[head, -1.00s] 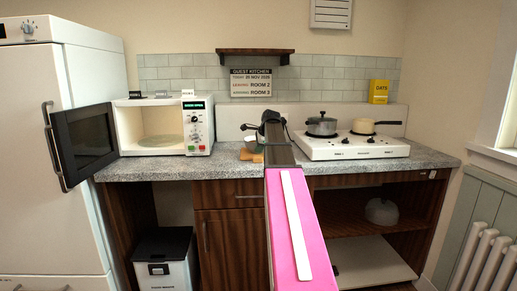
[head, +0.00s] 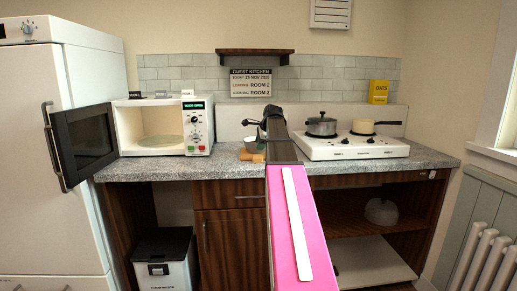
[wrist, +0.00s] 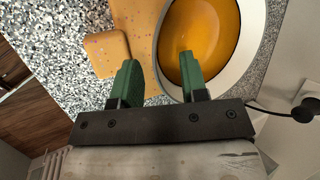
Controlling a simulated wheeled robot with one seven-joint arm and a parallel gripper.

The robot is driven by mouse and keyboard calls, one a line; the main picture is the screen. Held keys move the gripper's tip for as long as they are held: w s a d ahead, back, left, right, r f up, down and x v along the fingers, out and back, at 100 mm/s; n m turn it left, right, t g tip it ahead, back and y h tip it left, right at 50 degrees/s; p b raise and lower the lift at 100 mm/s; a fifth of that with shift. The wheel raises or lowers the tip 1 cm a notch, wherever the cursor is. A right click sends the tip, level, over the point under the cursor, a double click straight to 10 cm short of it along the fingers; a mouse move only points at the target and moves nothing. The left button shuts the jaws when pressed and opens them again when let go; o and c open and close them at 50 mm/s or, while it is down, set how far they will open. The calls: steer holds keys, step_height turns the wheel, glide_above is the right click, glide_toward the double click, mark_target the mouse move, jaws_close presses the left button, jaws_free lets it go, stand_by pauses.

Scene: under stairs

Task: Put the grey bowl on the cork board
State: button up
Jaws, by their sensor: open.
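The grey bowl (wrist: 251,48), with a pale rim and orange inside, lies at the upper right of the wrist view. In the head view, the bowl (head: 250,144) shows just left of my arm, partly hidden. A tan speckled board (wrist: 136,22), which looks like the cork board, lies left of the bowl; their edges overlap in the picture, and I cannot tell whether they touch. My gripper (wrist: 160,82) is open and empty. Its right finger appears over the bowl's inside, its left finger outside the rim over the tan board's edge.
A small tan square (wrist: 107,53) lies on the speckled worktop (wrist: 60,60). The white hob (head: 350,146) with two pots stands to the right. The open microwave (head: 163,128) stands to the left.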

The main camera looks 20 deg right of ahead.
steer(key=v, duration=0.9)
steer(key=shift+r, duration=0.15)
